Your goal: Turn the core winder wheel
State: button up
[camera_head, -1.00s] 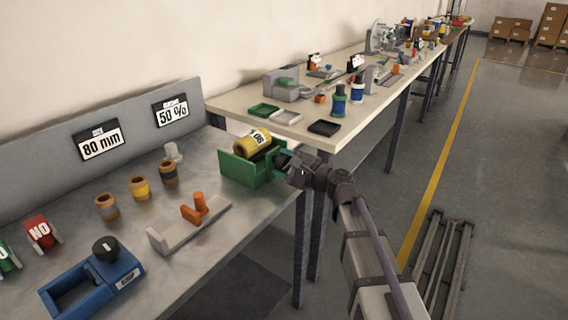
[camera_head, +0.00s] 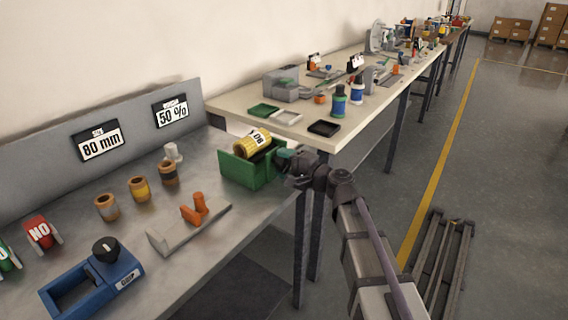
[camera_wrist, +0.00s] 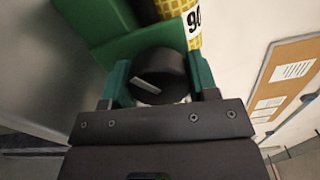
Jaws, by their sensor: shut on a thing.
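The core winder is a green box (camera_head: 238,170) at the right end of the grey bench. A yellow core (camera_head: 254,141) with a white label reading 90 lies in it, tilted. The winder wheel is a black round knob (camera_wrist: 162,73) with a white mark, on the box's side facing me. My gripper (camera_head: 284,157) is at that side, its green fingers on either side of the wheel and shut on it. The wheel's mark lies tilted in the wrist view. The wheel is hidden behind my gripper in the head view.
Several small cores, including a yellow one (camera_head: 140,188), stand on the bench. A grey fixture with orange parts (camera_head: 196,211) and a blue clamp with a black knob (camera_head: 93,280) lie to the left. A cream table (camera_head: 225,103) stands behind.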

jog(key=o, duration=0.9)
jog(key=shift+o, duration=0.2)
jog(key=shift+s+d, duration=0.1)
jog(key=v, duration=1)
jog(key=shift+d, duration=0.25)
jog(key=shift+s, duration=0.15)
